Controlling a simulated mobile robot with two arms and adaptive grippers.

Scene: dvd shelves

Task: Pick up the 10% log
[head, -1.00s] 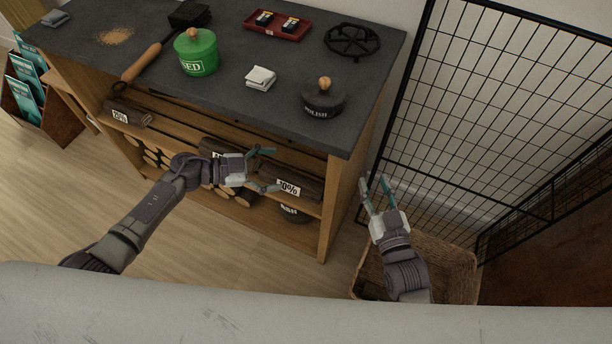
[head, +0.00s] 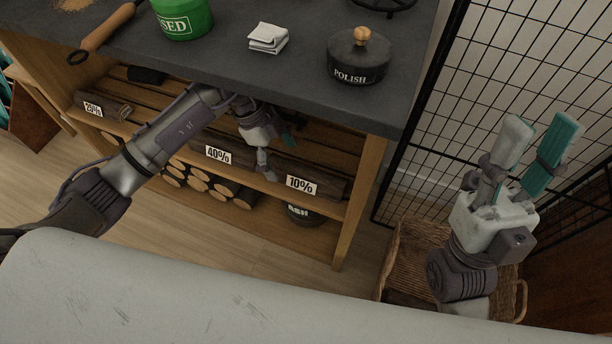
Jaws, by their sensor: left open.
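The 10% log (head: 327,186) is a dark log with a white label reading 10%, lying on the upper shelf under the dark counter, at the shelf's right end. My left gripper (head: 277,152) is open and empty, reaching under the counter edge just left of and above the log's label. One finger hangs down near the log's left end; I cannot tell whether it touches. The log's back part is hidden in shadow. My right gripper (head: 535,150) is open and empty, raised at the right in front of the black mesh panel, well away from the log.
The 40% log (head: 218,156) and the 25% log (head: 103,106) lie further left on the same shelf. The counter (head: 225,62) overhangs it, with a polish tin (head: 357,62) above. An ash container (head: 303,215) sits below. A wicker basket (head: 408,262) and mesh panel (head: 480,75) stand right.

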